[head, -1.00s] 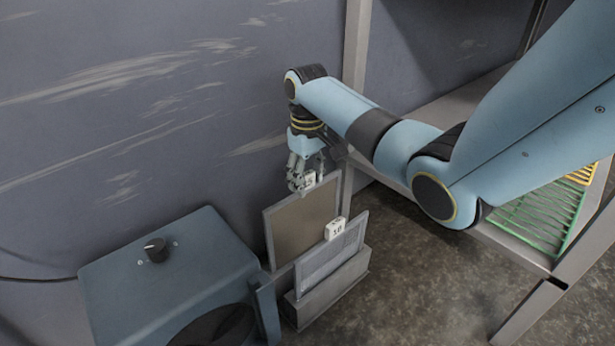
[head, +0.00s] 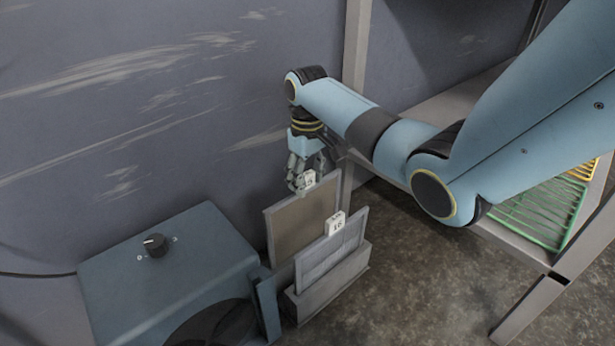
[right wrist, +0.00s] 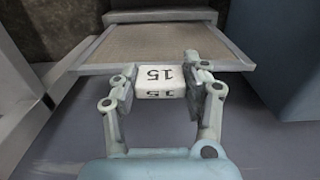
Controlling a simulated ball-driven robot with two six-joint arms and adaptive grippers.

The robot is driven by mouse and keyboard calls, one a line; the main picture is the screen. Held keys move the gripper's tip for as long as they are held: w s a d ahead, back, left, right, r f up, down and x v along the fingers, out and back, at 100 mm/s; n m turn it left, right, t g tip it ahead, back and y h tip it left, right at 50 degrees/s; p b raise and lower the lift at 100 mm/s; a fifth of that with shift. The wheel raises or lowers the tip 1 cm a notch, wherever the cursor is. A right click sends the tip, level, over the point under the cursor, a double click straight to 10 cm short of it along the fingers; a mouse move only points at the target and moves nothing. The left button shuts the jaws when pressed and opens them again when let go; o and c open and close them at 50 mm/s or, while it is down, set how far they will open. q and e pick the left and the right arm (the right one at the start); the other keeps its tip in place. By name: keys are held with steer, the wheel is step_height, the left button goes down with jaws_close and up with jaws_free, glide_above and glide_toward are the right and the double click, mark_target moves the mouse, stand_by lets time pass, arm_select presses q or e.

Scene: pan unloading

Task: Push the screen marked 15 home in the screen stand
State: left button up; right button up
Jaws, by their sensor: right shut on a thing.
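The screen marked 15 (head: 300,227) is a brown mesh panel in a grey frame, standing upright at the back of the grey screen stand (head: 322,300). Its lower part is hidden behind another screen, so I cannot tell how deep it sits. My right gripper (head: 301,188) is above its top edge, shut on its white tag. In the right wrist view the tag (right wrist: 160,82) reads 15 and lies between the two fingers (right wrist: 160,88), with the mesh beyond it. My left gripper is not in view.
A second screen (head: 325,252) with a white tag stands in the front of the stand. A blue machine (head: 150,285) with a black knob is close on the left. A grey rack with green and yellow wire shelves (head: 540,212) is at the right. The wall is behind.

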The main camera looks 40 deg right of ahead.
mark_target(307, 190)
steer(key=shift+f+b, duration=1.15)
steer(key=shift+f, duration=1.75)
stand_by(1.4)
steer(key=o, duration=1.3)
steer(key=shift+c, duration=0.2)
step_height(307, 190, up, 12)
